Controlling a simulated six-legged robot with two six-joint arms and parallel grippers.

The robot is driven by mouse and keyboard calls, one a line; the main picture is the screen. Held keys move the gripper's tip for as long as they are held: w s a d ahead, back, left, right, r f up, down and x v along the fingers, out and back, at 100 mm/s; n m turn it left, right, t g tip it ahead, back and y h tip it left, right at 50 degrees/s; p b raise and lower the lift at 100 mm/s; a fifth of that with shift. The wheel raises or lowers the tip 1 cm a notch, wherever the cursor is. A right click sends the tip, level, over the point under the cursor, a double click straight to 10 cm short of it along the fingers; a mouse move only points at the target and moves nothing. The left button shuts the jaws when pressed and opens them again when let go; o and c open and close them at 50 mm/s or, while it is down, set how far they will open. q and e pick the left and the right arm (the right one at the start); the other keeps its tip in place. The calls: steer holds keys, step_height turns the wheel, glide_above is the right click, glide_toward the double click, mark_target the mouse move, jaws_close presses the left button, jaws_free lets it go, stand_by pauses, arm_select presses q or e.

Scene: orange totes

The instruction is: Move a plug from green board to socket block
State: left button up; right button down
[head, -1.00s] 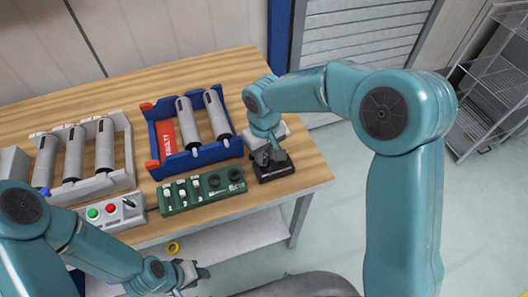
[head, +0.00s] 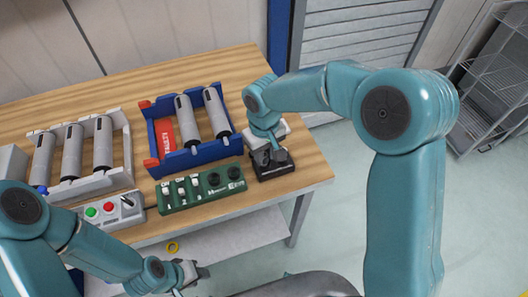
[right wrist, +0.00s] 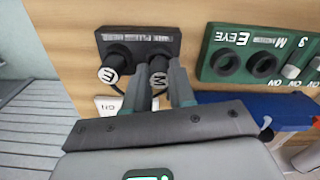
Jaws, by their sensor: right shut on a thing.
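The black socket block (head: 276,172) sits on the table right of the green board (head: 202,190). The right gripper also shows over the block in the head view (head: 268,152). The green board's two round sockets (right wrist: 246,65) are empty. My left gripper (head: 200,272) hangs before the table's front edge; its opening is unclear.
A blue tray (head: 197,159) with grey cylinders stands behind the green board. A white rack (head: 124,175) with more cylinders and a grey button box (head: 106,212) stand at left. The table's right edge is close to the socket block. A yellow ring (head: 172,247) lies on the lower shelf.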

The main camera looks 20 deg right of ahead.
steer(key=shift+f, duration=0.2)
steer(key=c, duration=0.9)
jaws_free()
steer(key=shift+o, duration=0.2)
steer(key=shift+r, duration=0.1)
step_height(320, 180, up, 16)
steer(key=shift+b, duration=0.35)
steer(key=shift+s, duration=0.1)
